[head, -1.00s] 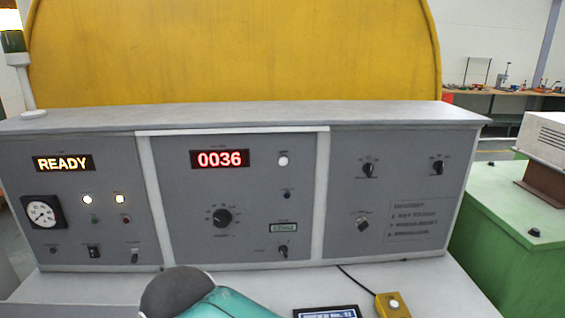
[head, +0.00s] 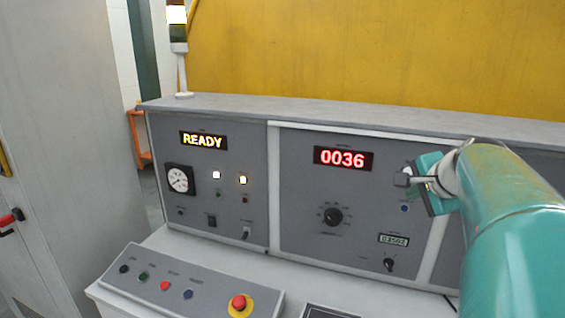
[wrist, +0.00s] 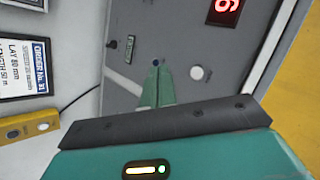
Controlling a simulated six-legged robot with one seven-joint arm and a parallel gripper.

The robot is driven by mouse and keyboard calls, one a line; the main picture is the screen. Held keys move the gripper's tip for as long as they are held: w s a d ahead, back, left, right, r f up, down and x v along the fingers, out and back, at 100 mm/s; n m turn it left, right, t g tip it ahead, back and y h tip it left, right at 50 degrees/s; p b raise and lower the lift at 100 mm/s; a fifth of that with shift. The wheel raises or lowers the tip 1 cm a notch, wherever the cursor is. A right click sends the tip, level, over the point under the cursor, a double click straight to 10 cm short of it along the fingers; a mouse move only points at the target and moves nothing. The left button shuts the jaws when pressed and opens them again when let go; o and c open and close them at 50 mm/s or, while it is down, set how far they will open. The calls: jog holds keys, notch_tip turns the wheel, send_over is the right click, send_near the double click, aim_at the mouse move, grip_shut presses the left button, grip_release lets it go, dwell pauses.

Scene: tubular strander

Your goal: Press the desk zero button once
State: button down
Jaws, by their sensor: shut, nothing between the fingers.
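The control desk (head: 310,250) has a middle panel with a red counter display (head: 343,159) reading 0036. At that panel's right is a small blue button (head: 404,208), also in the wrist view (wrist: 155,62). A pale round button or lamp (wrist: 197,73) is beside it. Labels are too small to read, so I cannot tell which one is marked zero. My gripper (head: 408,181) is raised in front of the panel's right side, shut and empty. In the wrist view its green fingertips (wrist: 157,78) point at the blue button and nearly overlap it; contact cannot be told.
A sloped button box (head: 185,284) with several coloured buttons and a red mushroom button (head: 239,303) stands on the desk ledge. A yellow box (wrist: 30,127) with a cable sits by an order screen (wrist: 25,67). A grey cabinet (head: 65,120) stands at the left.

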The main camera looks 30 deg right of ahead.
jog(key=shift+d, duration=0.1)
jog(key=w+d, duration=0.5)
jog(key=d, duration=0.1)
jog(key=shift+w+d, duration=0.25)
jog(key=shift+w, duration=0.15)
dwell(2.2)
jog(key=shift+w+d, duration=0.25)
jog(key=shift+d, duration=0.05)
jog(key=shift+w+d, duration=0.25)
jog(key=shift+d, duration=0.05)
dwell(0.7)
jog(key=shift+s+a, duration=0.55)
jog(key=shift+a, duration=0.05)
dwell(0.3)
jog(key=shift+s+a, duration=1.6)
jog(key=shift+a, duration=0.3)
